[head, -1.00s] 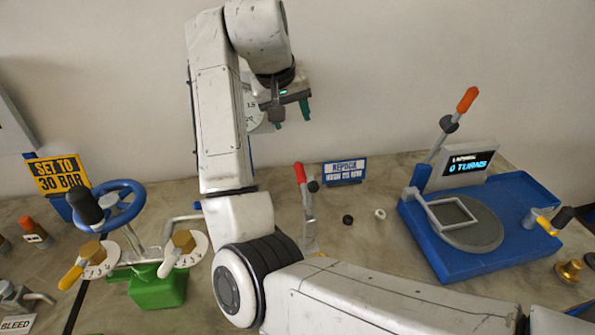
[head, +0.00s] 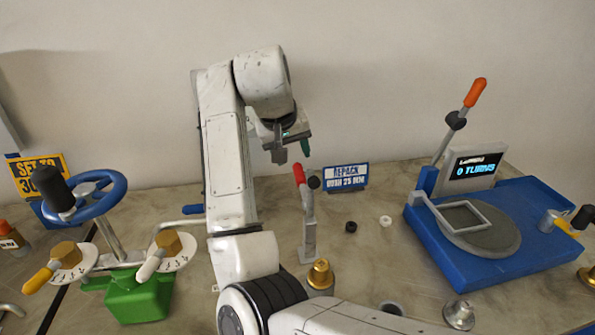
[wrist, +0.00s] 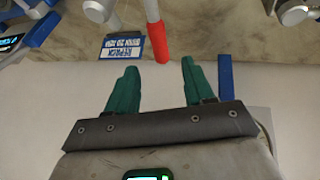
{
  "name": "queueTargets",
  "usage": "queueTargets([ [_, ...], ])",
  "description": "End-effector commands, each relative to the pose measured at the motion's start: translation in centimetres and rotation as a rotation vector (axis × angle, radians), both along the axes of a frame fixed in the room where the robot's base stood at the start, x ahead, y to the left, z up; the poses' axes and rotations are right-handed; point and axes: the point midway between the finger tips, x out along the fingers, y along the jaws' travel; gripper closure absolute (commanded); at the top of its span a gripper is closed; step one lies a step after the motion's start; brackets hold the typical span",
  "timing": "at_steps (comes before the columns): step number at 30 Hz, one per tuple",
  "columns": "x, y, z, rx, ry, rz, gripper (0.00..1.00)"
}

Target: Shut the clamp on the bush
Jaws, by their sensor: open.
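The clamp (head: 309,239) is a grey upright toggle clamp with a red handle (head: 299,174), standing on the bench in the middle of the head view. Its handle points up, with a black knob beside it. In the wrist view the red handle (wrist: 157,42) shows beyond the gap between my fingertips, apart from them. My gripper (head: 290,155) is open and empty, above the clamp handle in the head view; its green fingers also show in the wrist view (wrist: 159,66).
A blue and white sign (head: 346,176) stands behind the clamp. A black ring (head: 351,227) and a white ring (head: 385,221) lie to its right. Brass (head: 321,275) and grey fittings stand in front. A blue machine (head: 530,225) is right; a green valve stand (head: 139,295) is left.

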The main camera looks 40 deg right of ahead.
Motion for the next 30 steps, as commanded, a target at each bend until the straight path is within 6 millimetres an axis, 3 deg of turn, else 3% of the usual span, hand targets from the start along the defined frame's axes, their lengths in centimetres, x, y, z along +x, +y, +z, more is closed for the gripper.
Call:
queueTargets([
  [6, 0.6, -1.7, -3.6, 0.001, 0.004, 0.001, 0.48],
  [12, 1.1, -2.8, -6.0, 0.000, 0.002, 0.000, 0.48],
  [25, 1.3, -3.2, -6.9, 0.000, 0.000, 0.001, 0.48],
  [30, 1.3, -3.2, -6.9, 0.000, 0.001, 0.001, 0.62],
])
